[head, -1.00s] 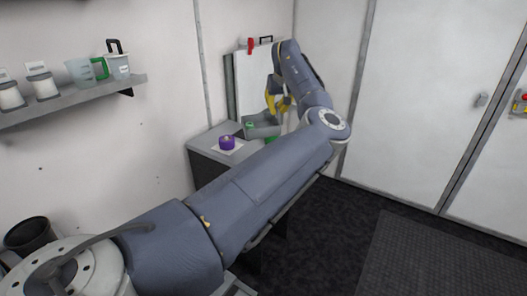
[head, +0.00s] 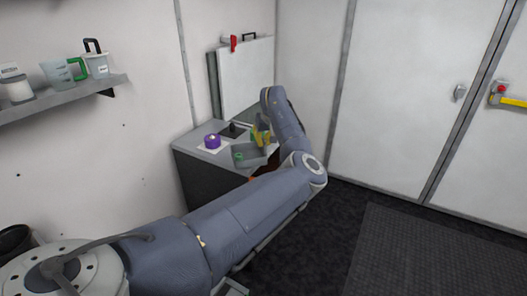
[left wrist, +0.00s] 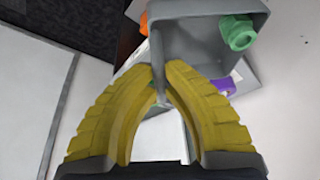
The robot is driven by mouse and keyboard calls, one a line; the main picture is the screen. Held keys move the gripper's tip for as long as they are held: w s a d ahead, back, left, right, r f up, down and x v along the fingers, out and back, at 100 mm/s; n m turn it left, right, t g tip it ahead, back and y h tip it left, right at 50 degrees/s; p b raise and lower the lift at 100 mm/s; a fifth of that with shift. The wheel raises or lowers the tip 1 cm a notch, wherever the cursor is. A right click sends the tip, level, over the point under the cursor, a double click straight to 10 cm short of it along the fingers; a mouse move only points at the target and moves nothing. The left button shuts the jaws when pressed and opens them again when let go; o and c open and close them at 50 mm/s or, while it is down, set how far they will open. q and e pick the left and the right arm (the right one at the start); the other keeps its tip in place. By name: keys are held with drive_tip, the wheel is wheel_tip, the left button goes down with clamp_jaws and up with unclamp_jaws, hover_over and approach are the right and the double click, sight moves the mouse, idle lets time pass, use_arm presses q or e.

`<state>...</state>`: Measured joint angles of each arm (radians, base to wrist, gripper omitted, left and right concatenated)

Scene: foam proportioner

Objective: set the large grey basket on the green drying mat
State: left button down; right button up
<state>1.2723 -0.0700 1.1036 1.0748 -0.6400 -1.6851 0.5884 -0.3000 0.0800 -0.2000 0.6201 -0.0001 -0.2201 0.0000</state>
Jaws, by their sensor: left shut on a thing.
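My left gripper (head: 262,136), with yellow fingers, is shut on a wall of the large grey basket (head: 240,162). In the left wrist view the fingertips (left wrist: 160,78) meet on the basket's wall, and the basket (left wrist: 190,42) extends beyond them. A green round part (left wrist: 238,32) sits in the basket. The basket is at the front right part of the grey counter (head: 190,152); I cannot tell whether it touches anything below. My right gripper is not in view.
A purple object (head: 212,141) on a white pad stands left of the basket. A white board (head: 245,80) leans behind the counter. An orange thing (left wrist: 143,24) shows beside the basket. A wall shelf (head: 60,101) holds jugs and jars. Open floor lies right.

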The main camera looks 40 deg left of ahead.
use_arm(q)
drive_tip(key=shift+f, duration=2.4)
drive_tip(key=c, duration=1.5)
unclamp_jaws()
